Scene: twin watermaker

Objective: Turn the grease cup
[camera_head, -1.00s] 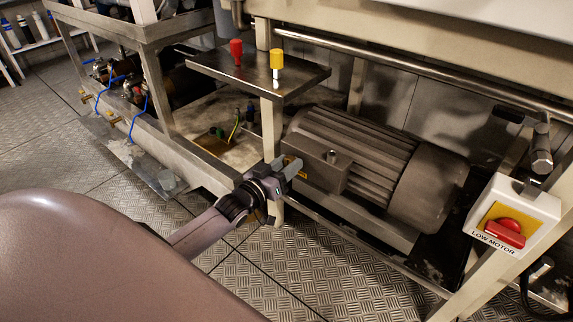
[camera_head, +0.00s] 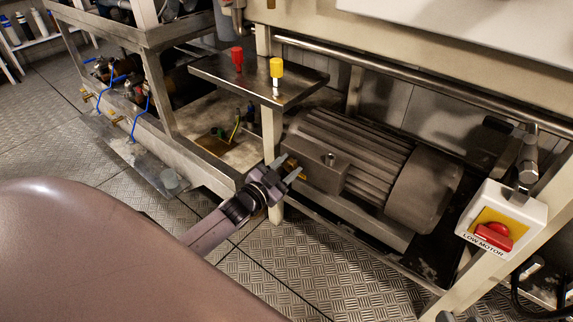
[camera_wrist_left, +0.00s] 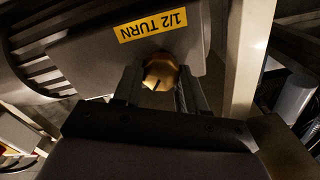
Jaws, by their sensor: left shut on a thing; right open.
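The grease cup is a small brass hex-shaped fitting (camera_wrist_left: 160,72) on the end of the grey motor, below a yellow "1/2 TURN" label (camera_wrist_left: 152,25) in the left wrist view. My left gripper (camera_wrist_left: 159,88) has one finger on each side of it and is shut on it. In the head view, the left gripper (camera_head: 288,170) is at the near left end of the ribbed motor (camera_head: 350,150), where the fingers partly hide the cup. A dark slot or mark shows on the cup's face. My right gripper is not in view.
A steel shelf (camera_head: 215,70) with a red knob (camera_head: 237,57) and a yellow knob (camera_head: 277,70) stands above and left of the gripper. A frame post (camera_head: 272,140) is close behind it. A "LOW MOTOR" switch box (camera_head: 502,222) is at the right.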

